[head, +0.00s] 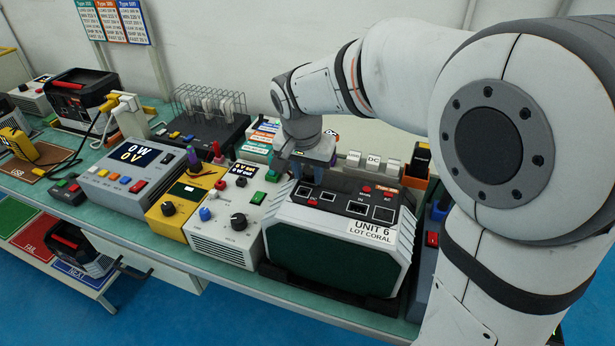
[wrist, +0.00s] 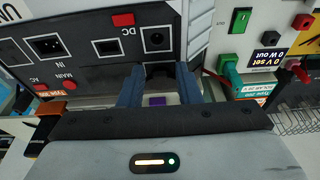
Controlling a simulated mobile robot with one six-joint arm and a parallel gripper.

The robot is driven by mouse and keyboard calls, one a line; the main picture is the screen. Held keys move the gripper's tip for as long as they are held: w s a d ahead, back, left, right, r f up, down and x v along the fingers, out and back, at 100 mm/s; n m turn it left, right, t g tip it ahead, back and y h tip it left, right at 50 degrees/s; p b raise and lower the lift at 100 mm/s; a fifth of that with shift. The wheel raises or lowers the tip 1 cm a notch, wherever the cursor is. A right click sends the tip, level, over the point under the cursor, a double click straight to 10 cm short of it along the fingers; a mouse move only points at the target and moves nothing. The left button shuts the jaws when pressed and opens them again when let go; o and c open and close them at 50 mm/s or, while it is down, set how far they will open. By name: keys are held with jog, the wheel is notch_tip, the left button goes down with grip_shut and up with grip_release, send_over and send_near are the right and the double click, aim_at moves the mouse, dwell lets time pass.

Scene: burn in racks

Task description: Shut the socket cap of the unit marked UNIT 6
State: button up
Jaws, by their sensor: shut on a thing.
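The unit marked UNIT 6 (head: 340,238) is a white and dark box with a green front, standing on the bench. Its top panel has several sockets and red buttons. My gripper (head: 308,180) reaches down to the panel's far left part. In the wrist view its two blue fingers (wrist: 160,75) are shut on a small dark piece at the panel's edge by the round socket. It looks like the socket cap, but the fingers partly hide it.
A grey and white supply (head: 228,218) and a yellow meter (head: 185,200) stand close at the unit's left. A wire rack (head: 208,102) stands behind. My arm passes over the unit's right side. A narrow strip of bench (head: 210,268) is clear in front.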

dwell(0.3)
jog(key=o, duration=0.9)
jog(key=v, duration=0.7)
jog(key=shift+s+r, duration=0.1)
jog(key=shift+r, duration=0.3)
